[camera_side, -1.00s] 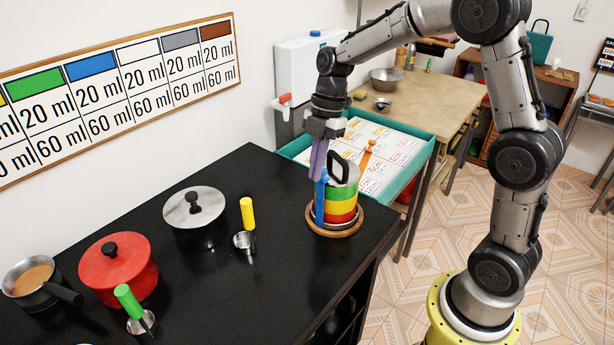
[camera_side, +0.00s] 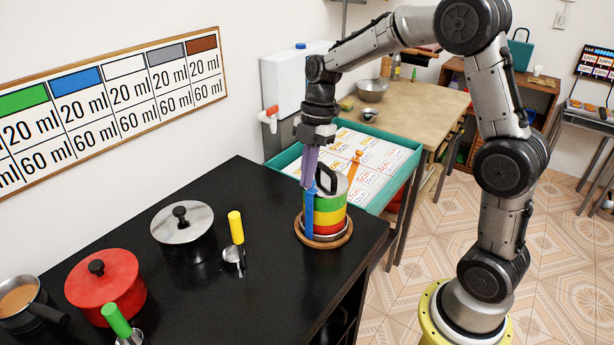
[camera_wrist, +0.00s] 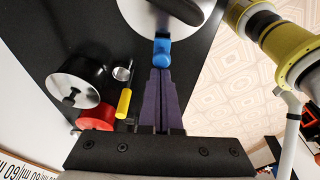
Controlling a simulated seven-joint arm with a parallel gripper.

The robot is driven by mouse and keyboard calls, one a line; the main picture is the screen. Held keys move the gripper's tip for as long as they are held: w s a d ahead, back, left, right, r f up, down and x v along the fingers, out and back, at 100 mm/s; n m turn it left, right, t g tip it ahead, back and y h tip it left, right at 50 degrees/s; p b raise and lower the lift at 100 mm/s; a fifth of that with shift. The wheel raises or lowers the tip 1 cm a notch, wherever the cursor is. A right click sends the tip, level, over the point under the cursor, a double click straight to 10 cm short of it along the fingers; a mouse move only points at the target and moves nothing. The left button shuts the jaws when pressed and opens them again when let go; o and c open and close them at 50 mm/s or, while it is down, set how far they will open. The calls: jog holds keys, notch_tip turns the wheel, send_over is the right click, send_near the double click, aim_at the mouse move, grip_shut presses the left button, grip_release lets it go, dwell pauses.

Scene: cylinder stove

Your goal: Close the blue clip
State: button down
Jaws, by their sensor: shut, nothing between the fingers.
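The pot (camera_side: 331,214) is a cylinder with green, yellow and red bands, a metal lid and a black handle. It stands on a round wooden board (camera_side: 322,243) near the counter's right end. The blue clip (camera_side: 309,212) stands roughly upright along the pot's near left side. In the wrist view the blue clip (camera_wrist: 162,48) is at the lid's edge, just beyond my fingertips. My gripper (camera_side: 309,180) is shut and empty, with purple fingers pointing down at the clip's top. In the wrist view its fingertips (camera_wrist: 161,70) meet or nearly meet the clip; contact is unclear.
An orange clip (camera_side: 355,164) sticks out on the pot's far side. A grey-lidded pot (camera_side: 183,232), a yellow-handled scoop (camera_side: 235,228) and a red pot (camera_side: 106,285) stand to the left. A teal-edged tray (camera_side: 408,172) lies behind. Black counter is clear in front.

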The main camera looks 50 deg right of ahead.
notch_tip(320, 180, up, 14)
jog(key=s+a+t, duration=0.1)
jog(key=s+a, duration=0.1)
jog(key=a, duration=0.1)
jog(key=s+a+r+m+t+h, duration=0.1)
jog(key=s+a+r, duration=0.15)
jog(key=s, duration=0.65)
jog(key=s+d+f+m+t+h, duration=0.1)
jog(key=s+f+m, duration=0.3)
jog(key=m, duration=0.4)
jog(key=s+d+f+m+t, duration=0.1)
jog(key=s+f+m+t, duration=0.1)
jog(key=s+f+m, duration=0.3)
jog(key=shift+s+d+m+t+h, duration=0.2)
jog(key=shift+s+m+t+h, duration=0.15)
jog(key=shift+s+m, duration=1.3)
jog(key=shift+w+m, duration=0.35)
